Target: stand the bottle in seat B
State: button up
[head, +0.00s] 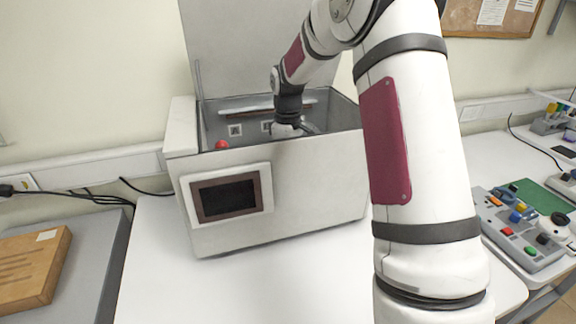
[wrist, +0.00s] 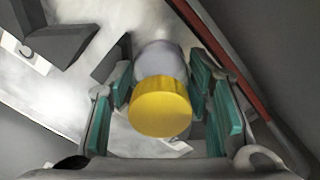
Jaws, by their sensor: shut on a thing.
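The bottle (wrist: 160,105) has a yellow cap and a pale grey body; in the wrist view it is seen from the cap end. My gripper (wrist: 165,88) is shut on it, with teal pads on both sides. In the head view my gripper (head: 290,128) reaches down inside the open tester box (head: 300,190), and the bottle is hidden there. I cannot tell whether the bottle touches a seat.
The box's raised lid (head: 250,50) stands behind my arm. A red round part (head: 221,144) sits at the box's front rim. In the wrist view, dark grey blocks (wrist: 65,42) lie left and a reddish-brown strip (wrist: 222,50) runs close at right. The white table is clear in front.

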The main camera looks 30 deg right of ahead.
jog(key=o, duration=1.3)
jog(key=shift+f, duration=0.1)
notch_tip(320, 180, up, 12)
jog(key=shift+r+b, duration=0.2)
jog(key=shift+b, duration=0.85)
